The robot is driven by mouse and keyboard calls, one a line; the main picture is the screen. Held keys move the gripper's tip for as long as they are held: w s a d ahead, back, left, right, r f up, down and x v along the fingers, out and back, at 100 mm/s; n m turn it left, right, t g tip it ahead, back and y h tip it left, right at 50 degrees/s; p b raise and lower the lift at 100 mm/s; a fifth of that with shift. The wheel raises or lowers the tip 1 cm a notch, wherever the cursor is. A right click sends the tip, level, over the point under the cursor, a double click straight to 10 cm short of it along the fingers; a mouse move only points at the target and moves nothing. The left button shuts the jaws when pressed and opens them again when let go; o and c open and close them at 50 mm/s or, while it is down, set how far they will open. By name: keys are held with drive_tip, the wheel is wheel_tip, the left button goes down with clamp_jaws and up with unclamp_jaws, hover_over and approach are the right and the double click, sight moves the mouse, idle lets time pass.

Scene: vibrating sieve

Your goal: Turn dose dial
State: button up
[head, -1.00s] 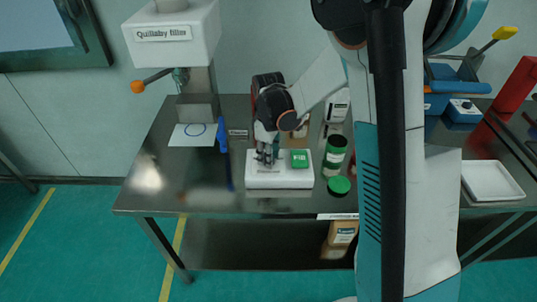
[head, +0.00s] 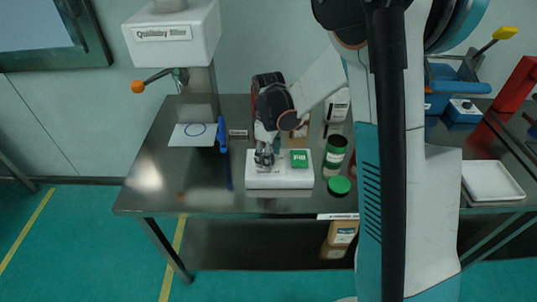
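A low white device (head: 282,182) stands on the steel table, with a green button or panel (head: 299,159) on the right of its top. My gripper (head: 264,160) points down over the left part of that top, left of the green panel. No separate dial shows; the gripper covers the spot where its fingers reach the device. Whether the fingers touch anything, or are open or shut, is too small to tell.
A green-labelled jar (head: 335,153) and a green lid (head: 339,186) stand just right of the device. A white machine with an orange-knobbed lever (head: 138,87) stands at the back left. The front left tabletop is clear.

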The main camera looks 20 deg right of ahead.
wheel_tip(320, 180, up, 12)
idle(0.5)
idle(0.3)
